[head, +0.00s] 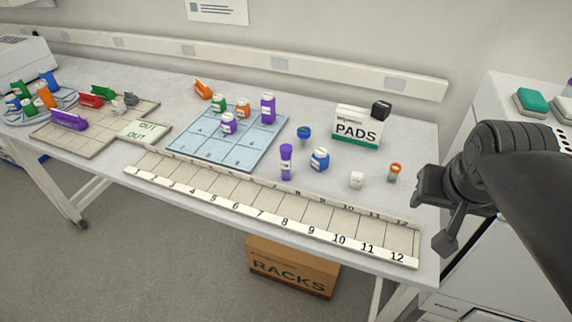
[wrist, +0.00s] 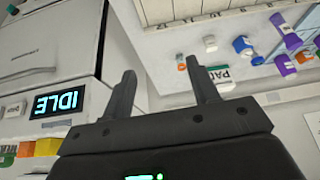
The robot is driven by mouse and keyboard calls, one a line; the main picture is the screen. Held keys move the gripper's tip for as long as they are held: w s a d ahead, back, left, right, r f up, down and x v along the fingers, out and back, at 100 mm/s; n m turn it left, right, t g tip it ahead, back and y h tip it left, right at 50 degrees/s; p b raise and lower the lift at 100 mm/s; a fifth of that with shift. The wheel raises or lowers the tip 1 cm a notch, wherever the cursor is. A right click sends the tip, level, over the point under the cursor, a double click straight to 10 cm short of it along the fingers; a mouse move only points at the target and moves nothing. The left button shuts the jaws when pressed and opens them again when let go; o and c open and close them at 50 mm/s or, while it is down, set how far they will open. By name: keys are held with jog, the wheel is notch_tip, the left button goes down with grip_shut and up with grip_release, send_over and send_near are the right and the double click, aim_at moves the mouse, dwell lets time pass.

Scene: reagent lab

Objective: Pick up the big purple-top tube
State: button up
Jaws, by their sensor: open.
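A tall tube with a purple top (head: 286,162) and white label stands upright on the bench, just behind the numbered strip. Its purple shape also shows at the upper right of the wrist view (wrist: 280,22). A wider purple container (head: 268,108) and a smaller purple-topped one (head: 228,123) stand on the blue grid mat (head: 190,151). Which of these is the big one is hard to tell at this size. My gripper (head: 433,215) is open and empty at the bench's right end, well right of all of them. Its fingers also show in the wrist view (wrist: 160,72).
A blue bottle (head: 320,160), a white cube (head: 356,180) and an orange-topped vial (head: 395,172) stand between the tall tube and my gripper. The PADS box (head: 357,129) is behind them. The numbered strip (head: 270,222) runs along the front edge.

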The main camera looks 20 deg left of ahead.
jog(key=w+a, duration=0.7)
jog(key=a, duration=0.1)
jog(key=n+g, duration=0.1)
jog(key=n, duration=0.1)
send_near(286, 160)
jog(key=shift+y, duration=0.4)
jog(key=x, duration=0.5)
jog(key=shift+w+f, duration=0.15)
jog(key=shift+w, duration=0.2)
jog(key=shift+x, duration=3.15)
jog(key=shift+w+d, duration=0.1)
jog(key=shift+d, duration=0.05)
jog(key=c, duration=1.1)
